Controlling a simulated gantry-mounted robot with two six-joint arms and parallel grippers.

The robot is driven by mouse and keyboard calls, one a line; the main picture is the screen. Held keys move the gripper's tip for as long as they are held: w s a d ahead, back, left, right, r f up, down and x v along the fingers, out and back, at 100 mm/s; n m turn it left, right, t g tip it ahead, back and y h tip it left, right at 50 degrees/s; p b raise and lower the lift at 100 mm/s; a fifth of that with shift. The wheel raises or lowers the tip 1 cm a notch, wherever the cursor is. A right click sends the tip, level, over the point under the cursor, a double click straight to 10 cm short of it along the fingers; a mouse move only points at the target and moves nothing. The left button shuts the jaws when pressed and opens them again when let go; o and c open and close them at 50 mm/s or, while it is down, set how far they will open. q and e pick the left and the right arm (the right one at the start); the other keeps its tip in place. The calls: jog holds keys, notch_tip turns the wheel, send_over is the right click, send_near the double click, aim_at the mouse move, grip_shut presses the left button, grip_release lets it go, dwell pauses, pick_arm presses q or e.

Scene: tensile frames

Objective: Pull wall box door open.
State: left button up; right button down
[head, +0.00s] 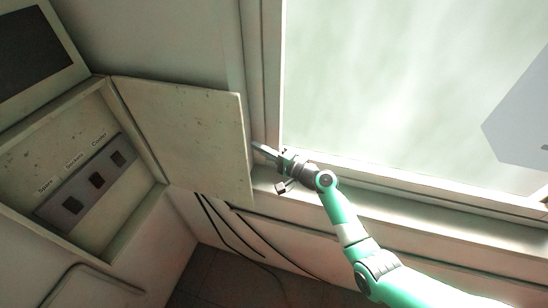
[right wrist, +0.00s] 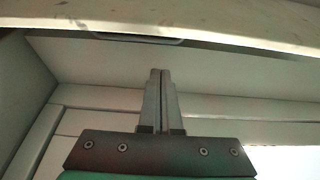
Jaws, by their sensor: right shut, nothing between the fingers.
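The wall box door (head: 185,130) is a pale, speckled flat panel and stands swung wide open from the box on the left. The wall box (head: 135,225) shows its inside, with a labelled strip of several dark switches. My right gripper (head: 256,146) is shut and empty, just right of the door's free edge. In the right wrist view, its closed fingers (right wrist: 160,76) point toward the door (right wrist: 220,18), which crosses the top. A dark handle (right wrist: 138,39) shows under the door's edge, apart from the fingers. My left gripper is in neither view.
A large bright window (head: 400,80) with a pale frame and sill (head: 400,200) is at the right, close to my right arm. Dark cables (head: 232,228) run along the wall below the door. A dark screen (head: 30,45) is at upper left.

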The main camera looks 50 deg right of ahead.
jog(key=a+p, duration=0.1)
jog(key=s+a, duration=0.1)
jog(key=a+p, duration=0.1)
jog(key=shift+s+a+p, duration=0.25)
jog(key=shift+a+p, duration=0.05)
jog(key=shift+a, duration=0.05)
